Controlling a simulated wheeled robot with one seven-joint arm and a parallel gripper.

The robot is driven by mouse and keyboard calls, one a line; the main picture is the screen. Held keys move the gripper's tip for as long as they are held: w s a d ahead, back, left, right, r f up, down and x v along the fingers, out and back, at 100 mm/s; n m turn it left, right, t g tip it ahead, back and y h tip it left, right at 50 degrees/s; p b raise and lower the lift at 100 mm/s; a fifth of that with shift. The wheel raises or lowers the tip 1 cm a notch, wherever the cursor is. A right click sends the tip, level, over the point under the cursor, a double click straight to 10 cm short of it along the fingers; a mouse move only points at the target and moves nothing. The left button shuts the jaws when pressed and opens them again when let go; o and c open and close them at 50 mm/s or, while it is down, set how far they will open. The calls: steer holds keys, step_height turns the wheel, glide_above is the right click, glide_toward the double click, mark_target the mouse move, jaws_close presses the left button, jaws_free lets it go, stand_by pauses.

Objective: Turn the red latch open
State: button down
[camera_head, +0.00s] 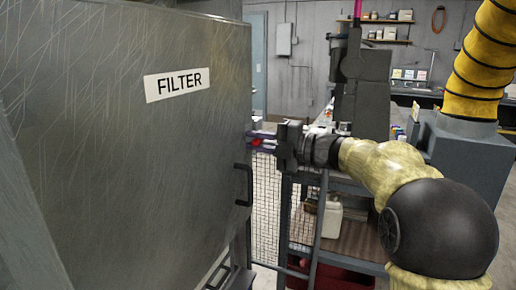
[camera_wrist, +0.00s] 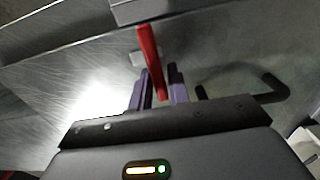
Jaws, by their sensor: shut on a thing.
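The red latch (camera_wrist: 149,52) is a narrow red bar in the wrist view. In the head view my gripper (camera_head: 263,141) is just right of the grey metal door marked FILTER (camera_head: 110,150). Only a small bit of red shows at the fingers there. The latch's mount is hidden behind the door edge in that view.
A black door handle (camera_head: 244,186) is on the door's right edge, and also close right of my fingers in the wrist view (camera_wrist: 270,90). A wire mesh panel (camera_head: 266,205) and a shelf unit stand behind my arm. A yellow hose (camera_head: 484,60) hangs at right.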

stand_by(0.4)
steer(key=c, duration=1.5)
jaws_free()
steer(key=shift+d, duration=0.1)
steer(key=v, duration=1.7)
steer(key=shift+d, duration=0.1)
